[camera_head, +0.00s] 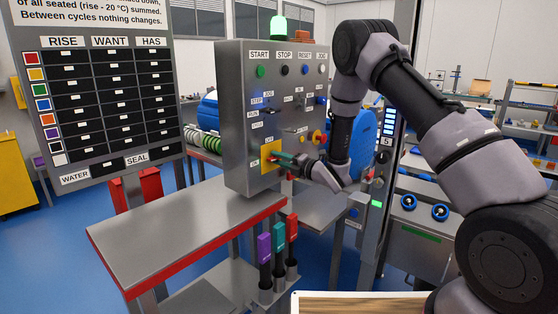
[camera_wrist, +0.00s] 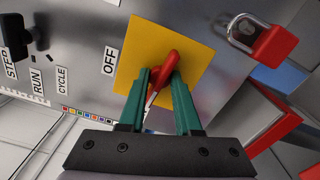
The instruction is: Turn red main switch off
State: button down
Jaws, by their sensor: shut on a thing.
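The red main switch handle (camera_wrist: 170,66) sits on a square yellow plate (camera_wrist: 190,38) in the wrist view. In the head view the yellow plate (camera_head: 266,168) is low on the grey control panel (camera_head: 240,110). An OFF label (camera_head: 269,138) is above the plate and an ON label (camera_head: 255,163) to its left. My gripper (camera_wrist: 160,82) is shut on the red handle, one green finger on each side. In the wrist view the handle slants from upper right to lower left. Its lower part is partly hidden between the fingers. My gripper (camera_head: 281,157) hides the handle in the head view.
A red padlock (camera_wrist: 272,46) hangs on the panel near the yellow plate. Buttons and small knobs fill the upper panel, with a lit green beacon (camera_head: 279,27) on top. A steel bench with a red edge (camera_head: 180,259) is below; purple, teal and red handles stand beside it.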

jog(key=m, duration=1.6)
jog(key=shift+f+m, duration=0.15)
jog(key=shift+m, duration=0.45)
jog(key=c, duration=0.6)
grip_release()
jog(key=v, duration=1.1)
